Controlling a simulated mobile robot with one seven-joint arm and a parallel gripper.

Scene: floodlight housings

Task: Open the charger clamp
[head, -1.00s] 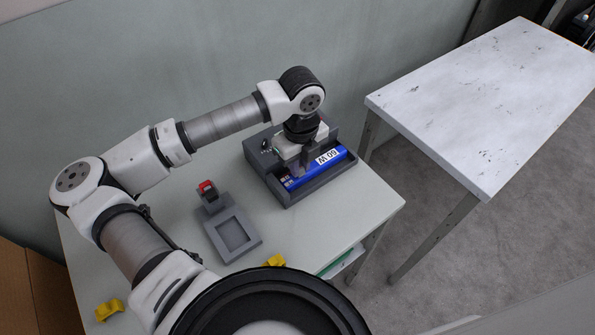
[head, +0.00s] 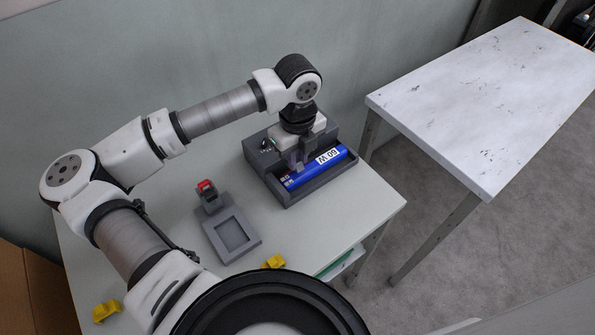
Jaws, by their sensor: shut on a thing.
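The charger (head: 318,190) is a dark grey box-like cradle at the back of the pale bench. A long blue block with a white label reading like "60 W" (head: 318,168) lies in it. My gripper (head: 297,163) points down over the charger, at the back edge of the blue block. Its fingers are shut on a part there that looks like the charger clamp. The clamp is mostly hidden behind the fingers, so its angle cannot be told. A small green light (head: 264,143) shows on the charger's back left.
A grey fixture with a square recess (head: 232,236) and a red-topped post (head: 206,187) stands left of the charger. Yellow pieces (head: 107,311) lie near the bench's front. A separate white table (head: 480,100) at right is bare. A wall runs close behind the bench.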

